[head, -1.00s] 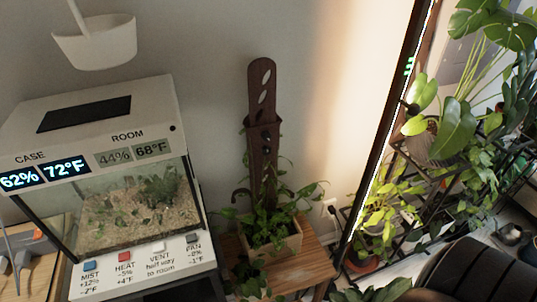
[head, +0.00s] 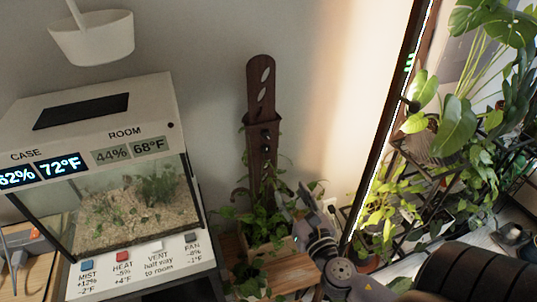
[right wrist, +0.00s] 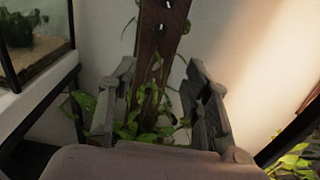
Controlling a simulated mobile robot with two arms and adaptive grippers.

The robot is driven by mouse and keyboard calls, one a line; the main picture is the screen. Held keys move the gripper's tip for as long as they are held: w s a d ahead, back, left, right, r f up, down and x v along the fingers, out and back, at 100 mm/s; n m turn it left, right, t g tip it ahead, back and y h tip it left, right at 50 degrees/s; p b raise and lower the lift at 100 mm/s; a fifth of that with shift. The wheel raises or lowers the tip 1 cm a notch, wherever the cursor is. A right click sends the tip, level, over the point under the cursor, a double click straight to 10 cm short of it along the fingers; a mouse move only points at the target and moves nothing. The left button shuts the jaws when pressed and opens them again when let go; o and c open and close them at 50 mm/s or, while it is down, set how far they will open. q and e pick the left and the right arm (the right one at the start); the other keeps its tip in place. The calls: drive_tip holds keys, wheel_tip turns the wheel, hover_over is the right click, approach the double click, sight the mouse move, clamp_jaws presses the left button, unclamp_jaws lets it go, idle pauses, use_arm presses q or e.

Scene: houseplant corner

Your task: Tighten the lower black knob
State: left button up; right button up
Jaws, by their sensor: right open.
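A dark brown slotted plank (head: 260,95) stands upright in a wooden planter box with leafy vines. Small black knobs show on its front, the lower black knob (head: 266,149) just above the leaves. In the right wrist view a round dark knob (right wrist: 160,30) sits on the plank near the top. My right gripper (head: 304,208) is open and empty, low and to the right of the plank. In the right wrist view its two fingers (right wrist: 160,78) stand either side of the plank's lower part and leaves, below the knob. My left gripper is out of view.
A glass terrarium case (head: 130,205) with a lit display stands left of the planter. The planter rests on a wooden stool (head: 240,272). A framed mirror or door edge (head: 385,140) and a rack of plants are on the right.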

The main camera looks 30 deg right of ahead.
sight(267, 151)
drive_tip(key=p+x, duration=0.3)
drive_tip(key=x, duration=1.4)
drive_tip(key=shift+w+r, duration=0.2)
drive_tip(key=shift+w, duration=0.05)
drive_tip(key=shift+c, duration=0.6)
clamp_jaws()
